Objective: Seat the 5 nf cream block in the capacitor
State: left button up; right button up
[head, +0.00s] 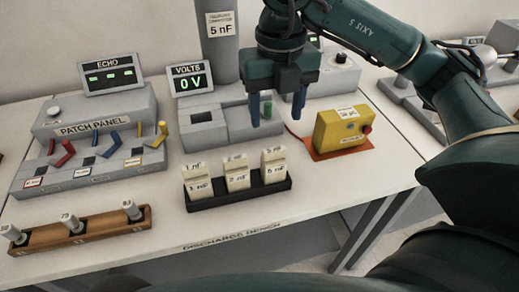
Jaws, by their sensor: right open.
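The 5 nF cream block (273,167) stands upright at the right end of a black rack (240,196). A 2 nF cream block (236,174) and a 1 nF cream block (197,182) stand beside it in the same rack. A grey unit (201,135) with a square recess (201,116) sits below the VOLTS display; the recess looks empty. A tall grey column (219,45) behind bears a 5 nF label. My right gripper (277,119) is open and points down, above and behind the 5 nF block, with nothing held. My left gripper is out of view.
A patch panel (92,140) fills the left. A wooden rack (85,228) of pale cylinders lies front left. The front bench strip is clear.

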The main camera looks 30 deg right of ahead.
aim_at(274, 149)
notch_tip(274, 149, down, 7)
jog(key=shift+w+b, duration=0.15)
jog(key=shift+b, duration=0.55)
jog(key=shift+w+d+f+p, duration=0.15)
jog(key=shift+f+p, duration=0.05)
jog(key=shift+f, duration=1.35)
jog(key=shift+w+d+f+p, duration=0.1)
jog(key=shift+f+p, duration=0.1)
jog(key=shift+f, duration=1.3)
jog(key=c, duration=0.8)
